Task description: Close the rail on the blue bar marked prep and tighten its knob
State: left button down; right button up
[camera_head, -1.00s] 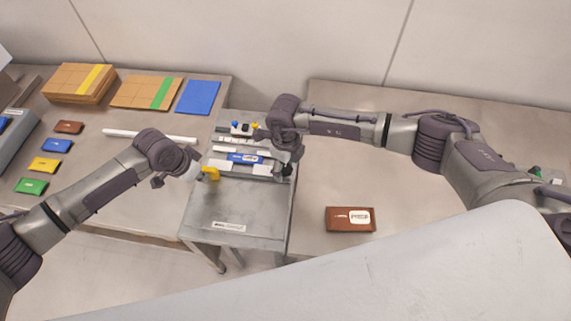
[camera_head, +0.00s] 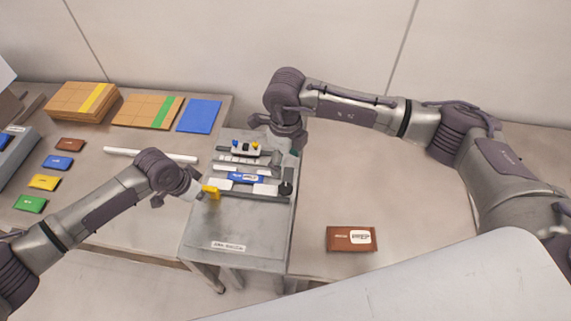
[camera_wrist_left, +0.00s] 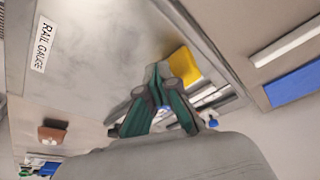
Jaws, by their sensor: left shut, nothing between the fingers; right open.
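The blue bar (camera_head: 246,178) lies across the grey gauge stand (camera_head: 231,224), with a white label on it; its print is too small to read. A long grey rail (camera_head: 255,197) runs along its near side. A dark round knob (camera_head: 286,187) stands at the rail's right end. A yellow piece (camera_head: 211,191) sits at the left end, also in the left wrist view (camera_wrist_left: 184,66). My left gripper (camera_wrist_left: 157,75) is shut and empty beside the yellow piece; contact is unclear. My right gripper (camera_head: 292,142) is raised above the stand's far right, its fingers barely visible.
A brown box (camera_head: 350,239) lies on the right table. A white rod (camera_head: 150,155), coloured packets (camera_head: 57,162) and boards (camera_head: 148,111) lie on the left table.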

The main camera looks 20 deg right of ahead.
pick_arm(q)
jog(key=shift+r, duration=0.1)
jog(key=shift+s+a+p, duration=0.25)
jog(key=shift+s+p, duration=0.45)
jog(key=shift+p, duration=0.25)
jog(key=shift+s+a+p, duration=0.2)
jog(key=shift+s+p, duration=0.2)
jog(key=shift+s, duration=0.05)
jog(key=shift+s+a+p, duration=0.2)
jog(key=shift+s+p, duration=0.15)
jog(key=shift+s, duration=0.1)
notch_tip(320, 180, up, 8)
jog(key=p, duration=0.6)
jog(key=shift+s, duration=0.1)
